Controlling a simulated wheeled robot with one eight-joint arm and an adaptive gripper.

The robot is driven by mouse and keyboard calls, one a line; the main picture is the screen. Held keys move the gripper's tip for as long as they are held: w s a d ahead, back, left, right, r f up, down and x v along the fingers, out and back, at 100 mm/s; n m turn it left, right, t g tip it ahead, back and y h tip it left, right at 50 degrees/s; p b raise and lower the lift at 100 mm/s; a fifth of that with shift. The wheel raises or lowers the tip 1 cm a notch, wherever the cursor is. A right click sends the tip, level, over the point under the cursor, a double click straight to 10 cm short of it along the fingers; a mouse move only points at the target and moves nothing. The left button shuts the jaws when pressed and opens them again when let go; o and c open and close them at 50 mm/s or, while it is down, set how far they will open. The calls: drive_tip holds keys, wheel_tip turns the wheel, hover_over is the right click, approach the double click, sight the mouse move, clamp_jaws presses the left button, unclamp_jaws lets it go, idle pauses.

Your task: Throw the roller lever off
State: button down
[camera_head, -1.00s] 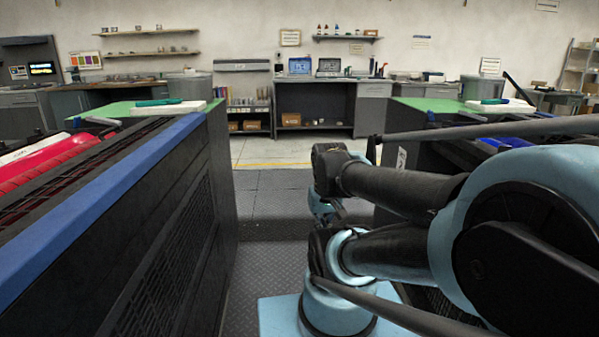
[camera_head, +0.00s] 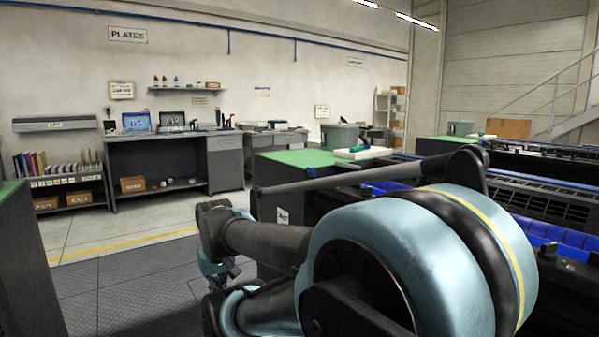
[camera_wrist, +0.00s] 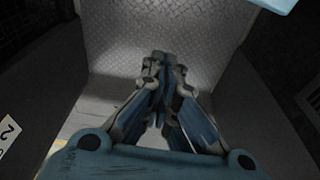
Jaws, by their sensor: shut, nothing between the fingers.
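No roller lever can be made out in either view. A press unit with blue parts (camera_head: 560,238) along its side stands at the right in the head view, partly hidden behind my arm. In the wrist view my gripper (camera_wrist: 162,60) is shut with its fingertips together and nothing between them. It points toward the grey tread-plate floor (camera_wrist: 155,30) and touches nothing that I can see. In the head view the end of my arm hangs low in the aisle, and my fingertips cannot be made out there.
A dark unit side (camera_head: 30,275) borders the aisle at left. A green top (camera_head: 300,158) with a white tray (camera_head: 362,154) stands beyond my arm. A grey workbench (camera_head: 160,165) lines the back wall. The floor (camera_head: 125,285) between is clear.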

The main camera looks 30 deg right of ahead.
drive_tip(key=shift+w, duration=0.3)
drive_tip(key=shift+r, duration=0.1)
drive_tip(key=w+d+r+n+h, duration=0.2)
drive_tip(key=w+d+r+n, duration=0.4)
drive_tip(key=d+r, duration=0.4)
drive_tip(key=w+d+r+n+g+h, duration=0.1)
drive_tip(key=w+d+r+n+h, duration=0.1)
drive_tip(key=w+d+r+n, duration=0.4)
drive_tip(key=w+d+r+n+h, duration=0.3)
drive_tip(key=w+d+r+n, duration=0.3)
drive_tip(key=d+r, duration=0.9)
drive_tip(key=w, duration=0.3)
drive_tip(key=shift+w+n+g, duration=0.25)
drive_tip(key=shift+n+g, duration=0.05)
